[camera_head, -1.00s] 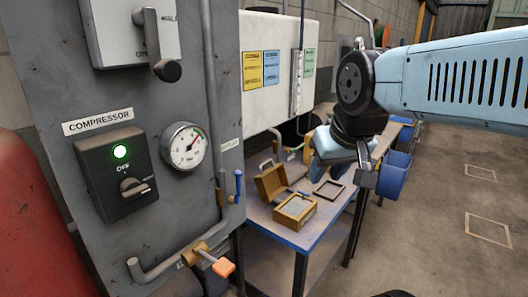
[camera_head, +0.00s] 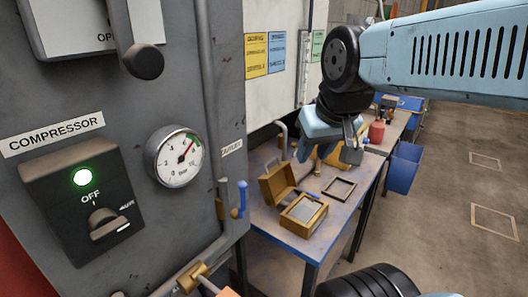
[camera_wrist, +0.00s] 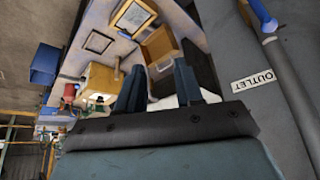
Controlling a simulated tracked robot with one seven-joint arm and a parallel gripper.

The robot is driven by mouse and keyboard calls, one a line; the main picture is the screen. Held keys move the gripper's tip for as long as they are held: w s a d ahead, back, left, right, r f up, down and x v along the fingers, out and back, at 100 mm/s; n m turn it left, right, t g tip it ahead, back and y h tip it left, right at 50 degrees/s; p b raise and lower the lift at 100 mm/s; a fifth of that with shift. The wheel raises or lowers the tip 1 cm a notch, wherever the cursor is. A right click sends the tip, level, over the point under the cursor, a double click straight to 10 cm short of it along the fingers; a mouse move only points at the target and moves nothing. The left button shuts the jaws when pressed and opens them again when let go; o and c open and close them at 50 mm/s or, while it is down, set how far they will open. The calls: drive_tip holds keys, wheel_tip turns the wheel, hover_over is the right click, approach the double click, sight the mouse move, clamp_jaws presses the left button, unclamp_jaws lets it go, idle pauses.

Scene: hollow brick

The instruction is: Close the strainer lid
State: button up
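The strainer is a brass-coloured box (camera_head: 304,213) with a pale screen in its top, on the workbench. Its hinged lid (camera_head: 277,183) stands up, open, along the box's back-left side. In the wrist view the box (camera_wrist: 132,15) is at the top edge and the raised lid (camera_wrist: 160,43) is just below it. My gripper (camera_head: 328,152) hangs beyond and above the box in the head view, apart from the lid. In the wrist view my gripper's two fingers (camera_wrist: 158,85) are spread with nothing between them.
The grey compressor panel (camera_head: 130,250) with a gauge (camera_head: 174,156) and a blue-handled valve (camera_head: 239,200) stands close at left. A dark flat frame (camera_head: 340,188) lies beside the box. A blue bin (camera_head: 403,166) is beyond the bench. Open floor (camera_head: 450,240) lies at right.

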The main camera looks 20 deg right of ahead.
drive_tip(key=m+g+y, duration=0.1)
drive_tip(key=m+g, duration=0.3)
drive_tip(key=m, duration=0.7)
hover_over(272, 160)
drive_tip(key=s+d, duration=0.2)
drive_tip(key=s, duration=0.1)
wheel_tip(272, 160, down, 3)
drive_tip(key=w+f, duration=0.1)
drive_tip(key=f, duration=0.3)
drive_tip(key=w+a+f, duration=0.1)
drive_tip(key=f, duration=0.4)
drive_tip(key=a+f, duration=0.1)
drive_tip(key=f, duration=0.3)
drive_tip(key=shift+w+f, duration=0.35)
drive_tip(key=shift+w, duration=0.05)
drive_tip(key=shift+c, duration=0.2)
clamp_jaws()
drive_tip(key=shift+w+r, duration=0.1)
drive_tip(key=shift+r, duration=0.05)
